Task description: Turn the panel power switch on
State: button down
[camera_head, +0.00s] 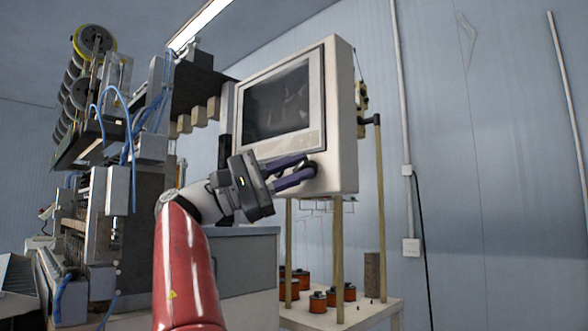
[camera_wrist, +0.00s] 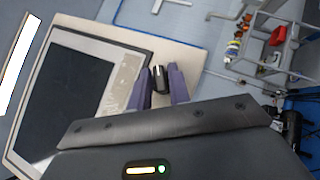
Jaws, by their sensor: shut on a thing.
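The control panel (camera_head: 339,110) is a pale box with a dark screen (camera_head: 277,100), high in the middle of the head view. In the wrist view the panel (camera_wrist: 185,55) lies tilted, with its screen (camera_wrist: 75,95) at the left. My gripper (camera_head: 308,167) reaches the panel's lower right front corner with its two purple fingers. In the wrist view the power switch (camera_wrist: 158,75), a small black knob with a light mark, sits between the fingertips. My gripper is shut on it. In the head view the fingers mostly hide the knob.
The winding machine (camera_head: 110,190) with spools and blue hoses stands at the left. A wooden post (camera_head: 380,210) stands right of the panel. Below, orange coils (camera_head: 318,301) sit on a pale table (camera_head: 345,314). The blue wall (camera_head: 500,180) with conduits is at the right.

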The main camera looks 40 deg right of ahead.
jog(key=shift+w, duration=0.1)
dwell(0.4)
jog(key=c, duration=1.5)
grip_release()
jog(key=shift+d, duration=0.1)
jog(key=shift+o, duration=0.2)
jog(key=v, duration=0.7)
jog(key=shift+w+a, duration=0.25)
jog(key=shift+a, duration=0.05)
jog(key=shift+o, duration=0.5)
jog(key=shift+f, duration=0.15)
